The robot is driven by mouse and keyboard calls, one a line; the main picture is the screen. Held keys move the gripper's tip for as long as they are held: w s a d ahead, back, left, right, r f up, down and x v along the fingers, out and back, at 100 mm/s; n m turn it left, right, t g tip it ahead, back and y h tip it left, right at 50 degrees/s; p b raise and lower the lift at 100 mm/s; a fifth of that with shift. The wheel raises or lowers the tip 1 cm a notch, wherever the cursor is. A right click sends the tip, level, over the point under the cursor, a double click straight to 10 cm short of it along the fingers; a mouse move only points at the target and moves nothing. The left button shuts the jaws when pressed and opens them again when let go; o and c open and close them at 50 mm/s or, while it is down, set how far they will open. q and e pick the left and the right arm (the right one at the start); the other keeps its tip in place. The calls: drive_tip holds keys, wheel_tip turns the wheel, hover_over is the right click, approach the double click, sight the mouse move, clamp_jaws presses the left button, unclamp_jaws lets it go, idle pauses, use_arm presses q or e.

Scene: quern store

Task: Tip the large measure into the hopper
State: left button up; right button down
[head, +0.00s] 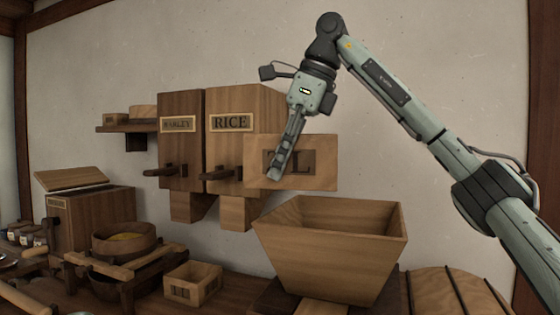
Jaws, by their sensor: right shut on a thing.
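My right gripper (284,150) comes down from above and is shut on the large measure, a wooden box (322,172) with a dark panel marked L. The fingers cover part of the panel. The measure is held in the air, roughly level, above the back left part of the hopper (330,262). The hopper is a wide, flared wooden box with an open top. A gap shows between the measure and the hopper's front rim. The inside of the measure is hidden, and the hopper's floor does not show. My left gripper is not in view.
Wall bins labelled BARLEY (180,110) and RICE (232,98) with chutes hang behind the measure. A small wooden box (192,283), a round sieve (123,245) on a wooden stand and a lidded chest (95,215) stand at left. A slatted curved wooden thing (450,290) is right of the hopper.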

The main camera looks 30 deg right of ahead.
sight(277, 184)
drive_tip(key=shift+s+f, duration=0.1)
drive_tip(key=shift+f, duration=3.05)
drive_tip(key=shift+a+r+y, duration=0.1)
drive_tip(key=shift+r+y, duration=0.9)
drive_tip(key=shift+f, duration=0.15)
drive_tip(key=shift+f+h, duration=0.85)
drive_tip(key=shift+h, duration=0.15)
drive_tip(key=shift+a+r+y, duration=0.2)
drive_tip(key=shift+r+y, duration=0.7)
drive_tip(key=shift+r, duration=0.2)
drive_tip(key=shift+r+y, duration=0.25)
drive_tip(key=shift+y, duration=0.05)
wheel_tip(277, 184, up, 2)
drive_tip(key=y, duration=0.2)
drive_tip(key=shift+d+r+m+y, duration=0.15)
drive_tip(key=shift+r+m+y, duration=0.1)
drive_tip(key=shift+m+y, duration=0.15)
drive_tip(key=shift+r+y, duration=0.3)
drive_tip(key=shift+r, duration=0.05)
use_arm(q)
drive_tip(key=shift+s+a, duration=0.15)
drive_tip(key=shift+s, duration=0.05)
